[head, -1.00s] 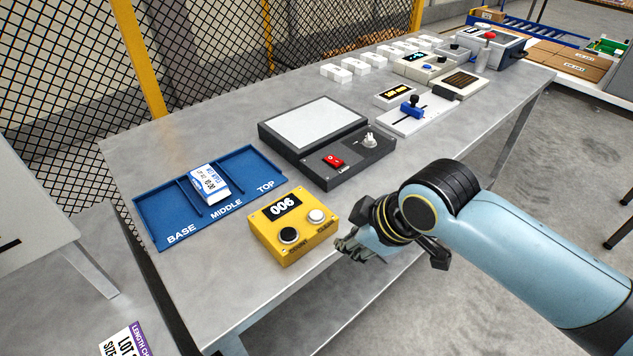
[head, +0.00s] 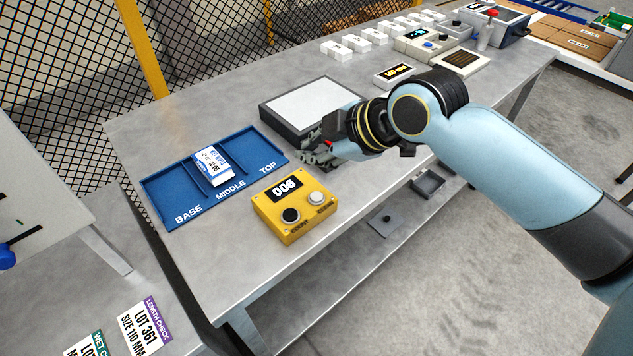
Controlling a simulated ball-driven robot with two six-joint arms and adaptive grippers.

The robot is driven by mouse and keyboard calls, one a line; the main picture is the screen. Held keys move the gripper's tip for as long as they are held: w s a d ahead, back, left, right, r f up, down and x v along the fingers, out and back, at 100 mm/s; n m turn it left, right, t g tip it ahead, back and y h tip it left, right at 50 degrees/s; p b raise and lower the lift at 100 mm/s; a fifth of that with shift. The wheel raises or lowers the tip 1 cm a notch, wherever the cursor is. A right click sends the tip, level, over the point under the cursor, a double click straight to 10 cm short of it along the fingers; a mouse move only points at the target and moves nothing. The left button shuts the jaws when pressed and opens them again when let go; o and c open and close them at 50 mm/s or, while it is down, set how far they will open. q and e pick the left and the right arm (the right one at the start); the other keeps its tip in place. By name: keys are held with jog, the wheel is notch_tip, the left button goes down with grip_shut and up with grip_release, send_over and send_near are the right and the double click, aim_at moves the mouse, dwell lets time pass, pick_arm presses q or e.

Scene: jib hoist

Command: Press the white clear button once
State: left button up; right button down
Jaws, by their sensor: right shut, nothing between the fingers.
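The yellow counter box (head: 290,232) sits near the front edge of the grey table. Its display (head: 284,189) reads 006. The white clear button (head: 316,198) is on the right of its top face, and a black button (head: 291,215) is on the left. Both buttons are uncovered. My right gripper (head: 308,155) is shut and empty. It is above and behind the box in the picture, in front of the black device with the white panel, and apart from the white button. My left gripper is not in view.
A blue tray (head: 178,217) marked BASE, MIDDLE, TOP lies left of the box, with a white and blue packet (head: 214,167) in it. The black device (head: 277,120) with a white panel is partly hidden behind my right gripper. Bare table surrounds the box.

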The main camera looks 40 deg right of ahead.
jog(key=b, duration=0.6)
send_over(315, 198)
notch_tip(315, 198, down, 7)
jog(key=shift+a+r, duration=0.1)
jog(key=shift+f+b, duration=0.55)
jog(key=shift+f, duration=0.15)
dwell(0.4)
jog(key=shift+f, duration=0.4)
jog(key=shift+f+b, duration=0.35)
jog(key=shift+f, duration=0.15)
dwell(0.5)
dwell(0.3)
jog(key=shift+r+p, duration=0.95)
jog(key=shift+p, duration=0.1)
